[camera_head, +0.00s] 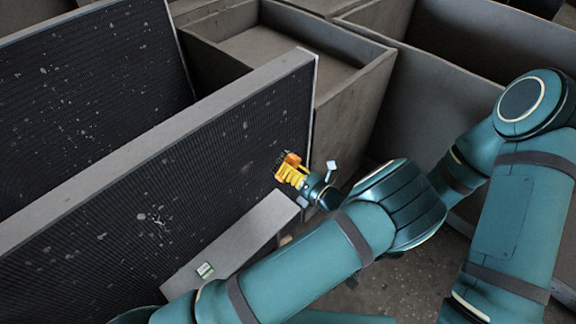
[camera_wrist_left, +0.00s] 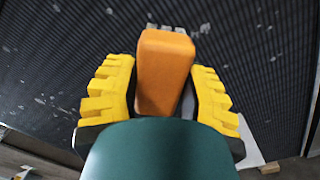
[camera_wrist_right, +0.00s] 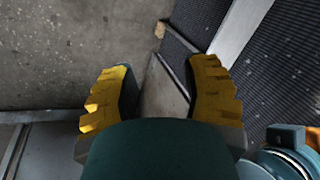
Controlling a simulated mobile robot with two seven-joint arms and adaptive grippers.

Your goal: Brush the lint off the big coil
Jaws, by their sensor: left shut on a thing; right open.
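A long dark ribbed coil (camera_head: 200,165) with a grey frame stands upright in the head view, pale lint flecks scattered over its face. A second dark, flecked coil (camera_head: 70,75) stands behind it at the left; I cannot tell for certain which is the big one. My left gripper (camera_head: 290,172) is shut on an orange brush block at the nearer coil's right end. The left wrist view shows the block (camera_wrist_left: 164,75) between yellow fingers, flecked coil beyond it. Contact with the coil is unclear. My right gripper (camera_wrist_right: 160,100) is open and empty in the right wrist view.
Grey open-topped housing walls (camera_head: 345,75) stand behind and right of the nearer coil. A grey ledge (camera_head: 240,240) runs along its foot, with a small green-and-white item (camera_head: 205,270) on it. Bare floor (camera_wrist_right: 75,55) shows below my right gripper.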

